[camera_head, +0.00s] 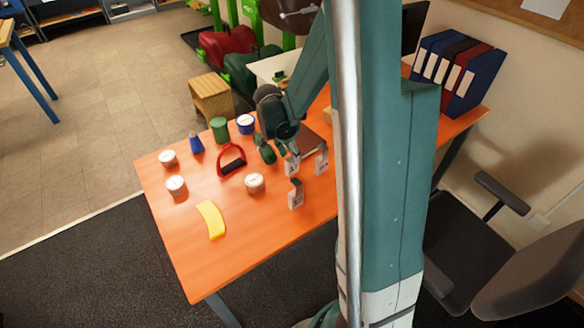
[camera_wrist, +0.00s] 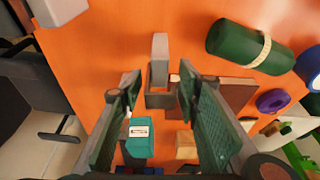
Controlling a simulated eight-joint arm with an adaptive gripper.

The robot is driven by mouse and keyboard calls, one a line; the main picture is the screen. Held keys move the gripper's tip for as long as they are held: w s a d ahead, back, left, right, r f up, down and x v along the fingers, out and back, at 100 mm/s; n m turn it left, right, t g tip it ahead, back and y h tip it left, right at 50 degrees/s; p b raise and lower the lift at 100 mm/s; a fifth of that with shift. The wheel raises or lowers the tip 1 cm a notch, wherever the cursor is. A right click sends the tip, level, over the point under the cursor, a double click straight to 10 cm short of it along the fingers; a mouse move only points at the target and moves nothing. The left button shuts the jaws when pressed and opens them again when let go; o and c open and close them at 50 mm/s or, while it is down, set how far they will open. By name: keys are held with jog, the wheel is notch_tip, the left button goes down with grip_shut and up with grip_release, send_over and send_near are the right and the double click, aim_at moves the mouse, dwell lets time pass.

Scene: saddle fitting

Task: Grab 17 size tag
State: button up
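Three grey-white tags stand on the orange table in the head view: one close beside my gripper (camera_head: 292,166), one to its right (camera_head: 322,161) and one nearer the front edge (camera_head: 296,196). Their numbers are too small to read surely, so I cannot tell which is 17. My gripper (camera_head: 272,150) is low over the table. In the wrist view my gripper (camera_wrist: 160,88) is open, with its green fingers apart. A grey tag (camera_wrist: 160,48) shows between and just beyond the fingertips. I cannot tell whether the fingers touch it. Another pale tag (camera_wrist: 62,8) is at the upper left.
A dark green roll (camera_wrist: 250,46) lies right of the fingers, and a brown flat box (camera_wrist: 225,95) is close to the right finger. A teal block (camera_wrist: 140,132) shows between the fingers.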

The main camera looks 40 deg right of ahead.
jog(key=shift+x, duration=0.85)
jog(key=shift+f, duration=0.1)
jog(key=shift+b+x, duration=0.85)
jog(key=shift+x, duration=1.65)
jog(key=c, duration=1)
